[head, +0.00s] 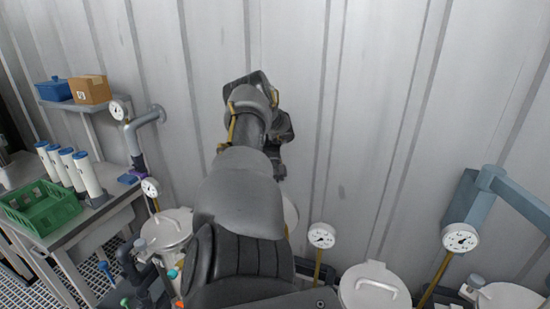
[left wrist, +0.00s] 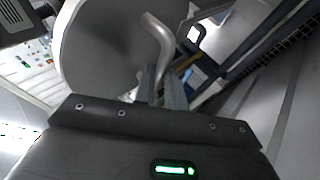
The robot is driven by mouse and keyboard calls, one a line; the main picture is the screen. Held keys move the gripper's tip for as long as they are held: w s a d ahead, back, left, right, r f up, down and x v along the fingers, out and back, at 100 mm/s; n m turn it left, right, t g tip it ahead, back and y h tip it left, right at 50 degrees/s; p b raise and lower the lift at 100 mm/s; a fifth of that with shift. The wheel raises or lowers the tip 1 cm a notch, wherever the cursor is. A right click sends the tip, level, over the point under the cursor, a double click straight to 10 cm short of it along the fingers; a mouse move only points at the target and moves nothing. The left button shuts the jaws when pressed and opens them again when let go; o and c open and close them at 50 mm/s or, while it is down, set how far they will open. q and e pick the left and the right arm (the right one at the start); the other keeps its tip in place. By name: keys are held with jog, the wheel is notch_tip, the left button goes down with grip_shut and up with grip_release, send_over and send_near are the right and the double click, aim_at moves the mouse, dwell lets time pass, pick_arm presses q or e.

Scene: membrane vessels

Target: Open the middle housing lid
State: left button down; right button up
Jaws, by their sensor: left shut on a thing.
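In the left wrist view, a large round grey lid (left wrist: 100,50) fills the upper left, with a curved pale handle bar (left wrist: 158,32) standing off its face. My left gripper (left wrist: 163,88) is shut on the lower part of this handle. In the head view my left arm rises through the middle and covers most of the middle housing. Only a pale edge of its lid (head: 291,214) shows right of the arm. The fingertips are hidden there, and I cannot tell the lid's exact angle. My right gripper is not in view.
White lidded housings stand at left (head: 168,229), right (head: 374,290) and far right (head: 508,297). Pressure gauges on stems (head: 321,235) (head: 460,238) rise between them. A bench with a green crate (head: 40,207) and white cartridges is at left. The corrugated wall is close behind.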

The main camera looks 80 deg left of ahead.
pick_arm(q)
jog(key=shift+s+f, duration=0.15)
jog(key=shift+f, duration=0.1)
jog(key=c, duration=1.8)
grip_release()
jog(key=o, duration=0.3)
jog(key=shift+a, duration=0.1)
jog(key=shift+o, duration=0.2)
jog(key=shift+r, duration=0.1)
jog(key=b+v, duration=0.3)
jog(key=v, duration=0.7)
jog(key=shift+a+r, duration=0.25)
jog(key=shift+a, duration=0.05)
jog(key=shift+r, duration=0.1)
